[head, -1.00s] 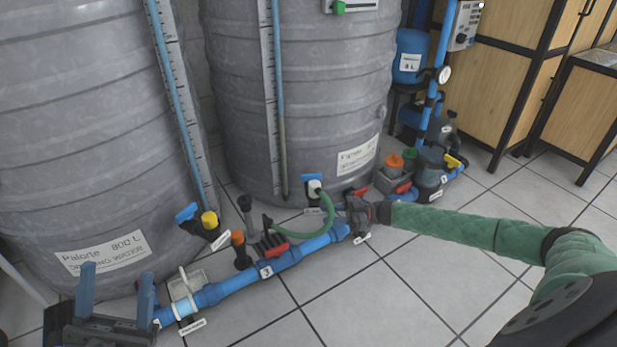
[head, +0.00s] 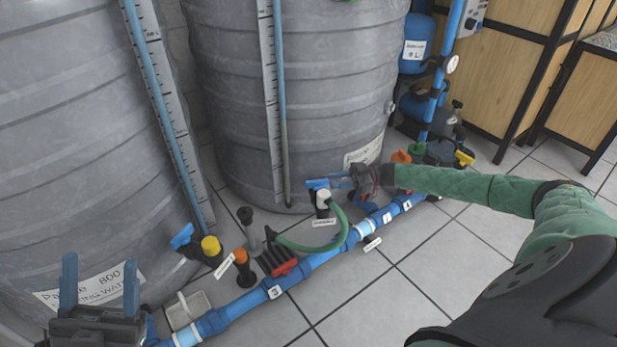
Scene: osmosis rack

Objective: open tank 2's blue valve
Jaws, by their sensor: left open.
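The right-hand grey tank (head: 235,100) has a blue valve handle (head: 317,184) on a white fitting at its foot. The left-hand grey tank (head: 80,130) has another blue valve handle (head: 183,236) beside a yellow cap. I cannot read a tank number on either. My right gripper (head: 332,183) reaches in from the right, its blue fingers just right of the right-hand tank's handle, very close to it. Contact and finger gap cannot be told. My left gripper (head: 101,285) is open and empty at the lower left, in front of the left tank.
A blue pipe (head: 325,255) with valves and tags runs along the floor in front of the tanks. A green hose (head: 310,247) loops from the white fitting. An orange-topped valve (head: 241,257) stands near the pipe.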

